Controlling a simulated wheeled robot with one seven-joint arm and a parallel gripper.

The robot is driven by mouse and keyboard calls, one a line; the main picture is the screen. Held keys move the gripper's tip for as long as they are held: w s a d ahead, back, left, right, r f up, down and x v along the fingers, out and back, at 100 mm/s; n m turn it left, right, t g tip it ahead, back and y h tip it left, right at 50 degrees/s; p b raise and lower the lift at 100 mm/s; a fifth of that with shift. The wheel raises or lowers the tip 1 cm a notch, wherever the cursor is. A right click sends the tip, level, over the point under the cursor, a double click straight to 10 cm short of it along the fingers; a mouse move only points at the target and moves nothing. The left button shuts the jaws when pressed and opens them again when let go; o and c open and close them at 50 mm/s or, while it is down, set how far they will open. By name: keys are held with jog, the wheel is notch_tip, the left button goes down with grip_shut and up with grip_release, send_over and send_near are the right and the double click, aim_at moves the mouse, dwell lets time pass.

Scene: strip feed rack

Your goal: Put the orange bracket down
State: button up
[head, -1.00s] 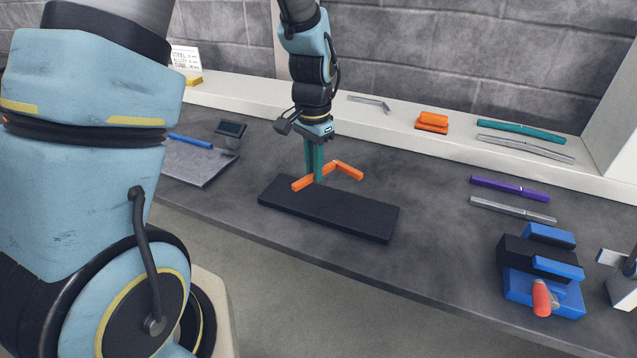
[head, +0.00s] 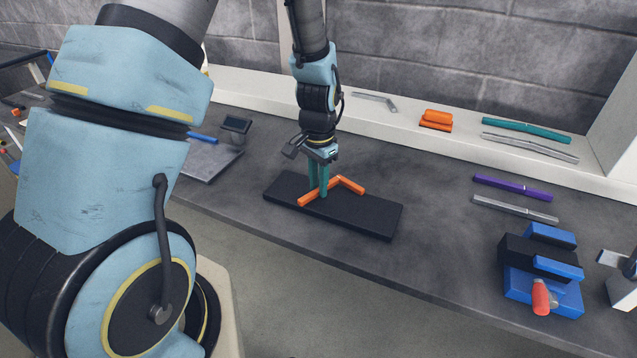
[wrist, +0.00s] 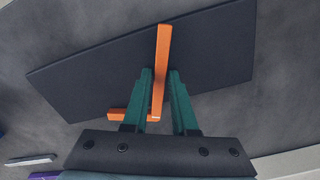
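The orange bracket (head: 311,197) is an angled bar with two arms. It lies flat, low over the dark rectangular pad (head: 365,218) on the bench, and also shows in the wrist view (wrist: 162,45). My gripper (head: 319,193) points down with its green fingers on either side of one bracket arm. In the wrist view the fingers (wrist: 160,85) close in on both sides of that arm, and part of the other arm shows behind the left finger. I cannot tell whether the bracket touches the pad.
A blue vice (head: 543,275) with a red handle stands at the right. Purple (head: 512,187) and grey (head: 513,208) strips lie near it. The back ledge holds an orange part (head: 436,120), a teal strip (head: 525,130) and grey strips. A grey plate (head: 205,160) lies at left.

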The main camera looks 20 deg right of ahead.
jog(key=shift+o, duration=1.4)
notch_tip(320, 180, up, 12)
jog(key=b, duration=0.3)
jog(key=s+a+n+t, duration=0.1)
jog(key=s+a+n, duration=0.2)
jog(key=a+n, duration=0.8)
jog(key=a, duration=1.4)
jog(key=shift+a+n+t, duration=0.15)
jog(key=shift+n+t, duration=0.15)
jog(key=shift+n, duration=0.1)
jog(key=shift+r, duration=0.1)
